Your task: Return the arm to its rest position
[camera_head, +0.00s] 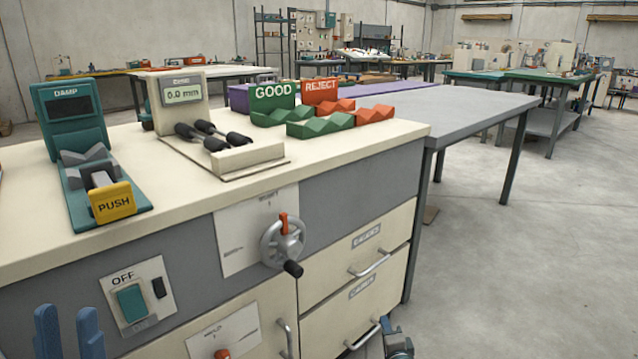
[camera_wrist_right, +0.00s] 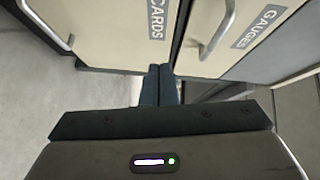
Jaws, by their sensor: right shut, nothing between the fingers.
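In the head view, my left gripper (camera_head: 69,318) is at the lower left, in front of the bench cabinet. Its two blue fingers point up with a gap between them, and nothing shows in the gap. In the right wrist view, my right gripper (camera_wrist_right: 159,70) has its dark blue fingers together, empty, in front of the cabinet drawers. Part of my right arm (camera_head: 397,342) shows at the bottom of the head view, close to the lower drawer handle. I cannot tell whether it touches the handle.
The bench front carries a handwheel (camera_head: 283,243), an OFF switch panel (camera_head: 138,296) and drawers with handles (camera_head: 369,264). On top are a DAMP device (camera_head: 70,112), a gauge with a display (camera_head: 182,94) and GOOD (camera_head: 273,96) and REJECT (camera_head: 321,90) holders. Open floor lies right.

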